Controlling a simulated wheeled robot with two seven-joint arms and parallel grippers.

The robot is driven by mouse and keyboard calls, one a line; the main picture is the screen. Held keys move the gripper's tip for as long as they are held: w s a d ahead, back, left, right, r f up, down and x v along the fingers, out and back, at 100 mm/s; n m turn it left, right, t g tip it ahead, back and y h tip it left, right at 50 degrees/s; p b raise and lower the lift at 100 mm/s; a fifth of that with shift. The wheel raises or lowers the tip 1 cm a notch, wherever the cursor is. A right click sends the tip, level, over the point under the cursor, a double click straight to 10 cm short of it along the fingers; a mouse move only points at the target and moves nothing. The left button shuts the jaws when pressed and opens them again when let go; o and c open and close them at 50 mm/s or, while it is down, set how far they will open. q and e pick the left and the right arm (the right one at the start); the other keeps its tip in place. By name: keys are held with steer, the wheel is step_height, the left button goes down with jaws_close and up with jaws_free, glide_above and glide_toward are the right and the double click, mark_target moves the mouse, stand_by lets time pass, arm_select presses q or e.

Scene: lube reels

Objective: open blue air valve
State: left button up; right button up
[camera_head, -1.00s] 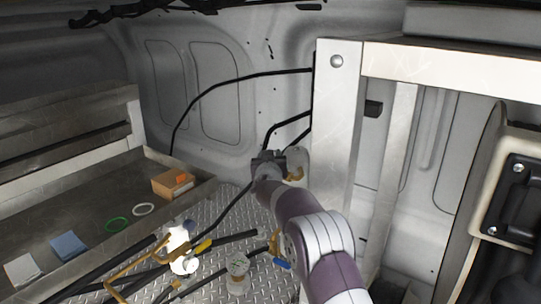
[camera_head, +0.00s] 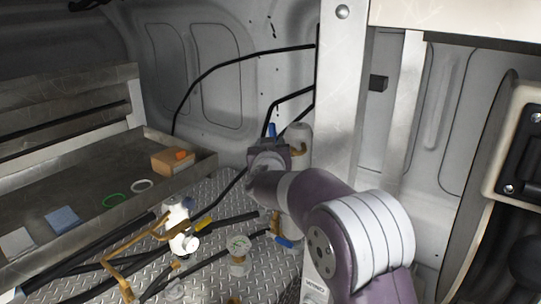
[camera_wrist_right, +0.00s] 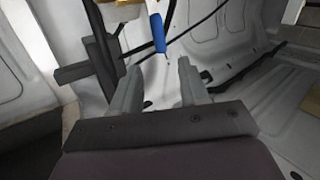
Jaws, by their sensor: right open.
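A blue valve handle (camera_head: 272,130) shows just above and behind my right gripper (camera_head: 268,150) in the head view, beside a grey cylinder (camera_head: 299,142) with a brass fitting. In the right wrist view the blue handle (camera_wrist_right: 158,33) hangs from a pale fitting, ahead of the gap between the fingers of my right gripper (camera_wrist_right: 156,78). The fingers are open, with nothing between them. A second blue handle (camera_head: 284,241) sits lower, near a brass fitting beside my right arm. My left gripper is not in view.
A metal tray shelf (camera_head: 70,185) on the left holds an orange-brown box (camera_head: 172,161), rings and cloths. A white pump-like fitting (camera_head: 181,222), a gauge (camera_head: 239,246) and black hoses crowd the diamond-plate floor. A white post (camera_head: 340,100) stands close to the right of the gripper.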

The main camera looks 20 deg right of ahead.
steer(key=shift+s+a, duration=0.1)
steer(key=shift+s, duration=0.2)
